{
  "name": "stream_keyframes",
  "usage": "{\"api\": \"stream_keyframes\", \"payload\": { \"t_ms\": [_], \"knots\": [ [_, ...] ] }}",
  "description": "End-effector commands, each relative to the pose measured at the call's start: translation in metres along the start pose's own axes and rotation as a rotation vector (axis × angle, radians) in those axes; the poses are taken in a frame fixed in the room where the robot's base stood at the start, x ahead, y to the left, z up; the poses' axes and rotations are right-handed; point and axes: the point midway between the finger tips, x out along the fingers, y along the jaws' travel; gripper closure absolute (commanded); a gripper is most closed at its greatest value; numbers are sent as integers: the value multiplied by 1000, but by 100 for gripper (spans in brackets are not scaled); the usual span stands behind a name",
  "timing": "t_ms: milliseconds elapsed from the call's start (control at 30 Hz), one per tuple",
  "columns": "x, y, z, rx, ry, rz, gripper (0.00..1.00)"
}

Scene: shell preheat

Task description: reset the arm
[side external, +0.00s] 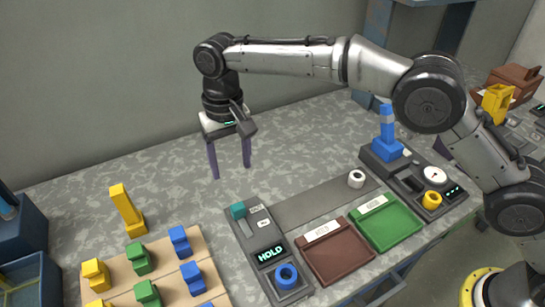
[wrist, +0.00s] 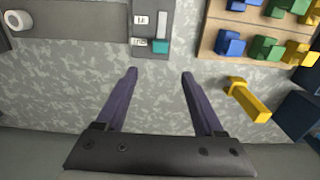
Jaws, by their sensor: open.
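My gripper (side external: 230,163) hangs from my arm above the speckled table, fingers pointing down. In the wrist view my gripper (wrist: 159,75) shows two dark fingers spread apart with only bare table between them. It holds nothing and touches nothing that I can see. The same teal lever (wrist: 153,46) shows ahead of the fingers in the wrist view.
Brown (side external: 336,262) and green (side external: 388,224) trays sit at right, with a white ring (side external: 356,179) behind. A station with a blue post (side external: 387,132) stands farther right. Table below my gripper is clear.

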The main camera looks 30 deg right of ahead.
Motion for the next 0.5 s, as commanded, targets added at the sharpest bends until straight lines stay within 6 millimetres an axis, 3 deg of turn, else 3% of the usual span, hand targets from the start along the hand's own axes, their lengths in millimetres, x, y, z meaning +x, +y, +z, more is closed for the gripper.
{"api": "stream_keyframes", "payload": {
  "t_ms": [133, 233, 367, 500],
  "knots": [
    [0, 4, -3, 8, 1, 0, 30],
    [-22, 16, -12, 34, 32, -22, 30],
    [-82, 53, -19, 95, 104, -67, 30],
    [-140, 110, -4, 172, 164, -96, 30]
  ]
}}
